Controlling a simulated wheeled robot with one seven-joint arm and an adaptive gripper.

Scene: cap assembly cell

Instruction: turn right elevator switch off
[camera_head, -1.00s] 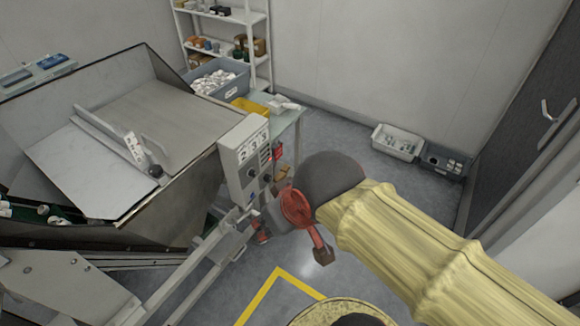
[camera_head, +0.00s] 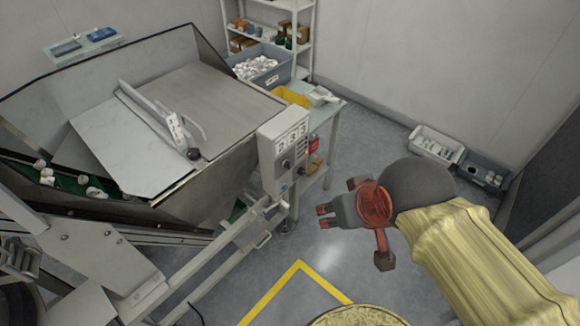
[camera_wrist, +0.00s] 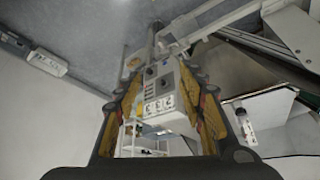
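The grey control box (camera_head: 283,160) stands on a post at the right end of the hopper. Its face carries white numbered labels and dark knobs. The box also shows upside down in the wrist view (camera_wrist: 159,90), between my fingers but farther off. Which knob is the right elevator switch, and how it is set, is too small to tell. My gripper (camera_head: 326,216) is to the right of the box and lower in the picture, apart from it. Its fingers are spread and empty.
The metal hopper (camera_head: 165,115) fills the left, with a grey rail (camera_head: 215,260) below the box. A small table (camera_head: 328,112) with a yellow tray (camera_head: 291,96) stands behind the box. Bins (camera_head: 436,146) lie by the wall. Floor around my gripper is clear.

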